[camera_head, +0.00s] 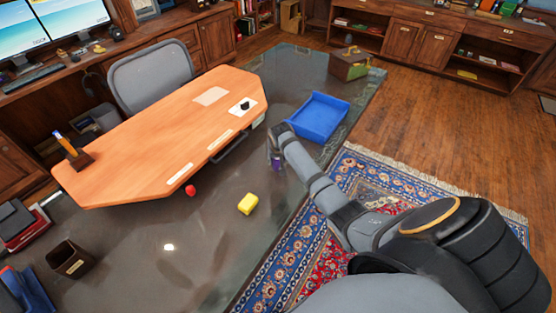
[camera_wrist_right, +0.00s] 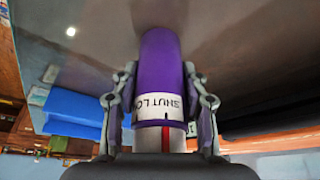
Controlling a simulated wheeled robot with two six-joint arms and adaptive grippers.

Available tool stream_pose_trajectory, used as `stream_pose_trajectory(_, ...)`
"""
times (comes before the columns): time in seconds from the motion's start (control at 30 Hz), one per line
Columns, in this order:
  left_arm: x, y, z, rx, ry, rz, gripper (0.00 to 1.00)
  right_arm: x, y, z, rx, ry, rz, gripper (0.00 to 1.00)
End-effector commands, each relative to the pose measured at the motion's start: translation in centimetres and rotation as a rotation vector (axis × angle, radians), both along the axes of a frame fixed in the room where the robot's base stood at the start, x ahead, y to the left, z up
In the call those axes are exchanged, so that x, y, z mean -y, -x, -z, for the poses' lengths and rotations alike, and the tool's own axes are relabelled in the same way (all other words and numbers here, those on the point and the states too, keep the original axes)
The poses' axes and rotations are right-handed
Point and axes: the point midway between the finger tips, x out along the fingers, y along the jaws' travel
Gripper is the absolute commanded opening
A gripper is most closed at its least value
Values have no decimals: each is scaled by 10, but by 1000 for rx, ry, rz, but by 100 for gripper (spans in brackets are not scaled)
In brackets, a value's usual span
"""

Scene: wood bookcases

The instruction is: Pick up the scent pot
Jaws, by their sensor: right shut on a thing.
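The scent pot shows as a purple cylinder (camera_wrist_right: 162,65) with a white lettered label and a red stripe below it. My right gripper (camera_wrist_right: 162,100) is shut on it, with one finger on each side. In the head view, the right gripper (camera_head: 277,145) hangs beside the right end of the orange desk, and a small purple part of the pot (camera_head: 276,162) shows below it. I cannot tell whether the pot touches the floor. My left gripper is not in view.
The orange desk (camera_head: 150,140) stands left of the right gripper. A blue tray (camera_head: 318,118) lies close to its right. A brown case (camera_head: 350,66) stands farther back.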

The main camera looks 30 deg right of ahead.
Motion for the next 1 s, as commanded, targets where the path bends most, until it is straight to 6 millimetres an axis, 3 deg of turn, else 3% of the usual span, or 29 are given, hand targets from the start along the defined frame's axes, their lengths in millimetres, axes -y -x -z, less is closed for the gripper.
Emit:
stream_pose_trajectory(0.27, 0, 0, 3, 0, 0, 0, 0, 0, -1, -10, 4, 1, 0, 5)
stream_pose_trajectory(0.4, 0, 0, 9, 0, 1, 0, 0, 2, 1, -35, 5, 4, 0, 5)
stream_pose_trajectory(0.63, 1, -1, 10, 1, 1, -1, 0, 16, 57, -95, 1, 13, -2, 5)
stream_pose_trajectory(0.7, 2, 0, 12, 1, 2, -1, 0, 21, 82, -103, -4, 16, -3, 5)
stream_pose_trajectory(0.8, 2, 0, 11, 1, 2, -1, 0, 25, 104, -115, -4, 14, -3, 5)
stream_pose_trajectory(1.0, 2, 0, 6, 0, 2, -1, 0, 30, 127, -127, -2, 9, -1, 5)
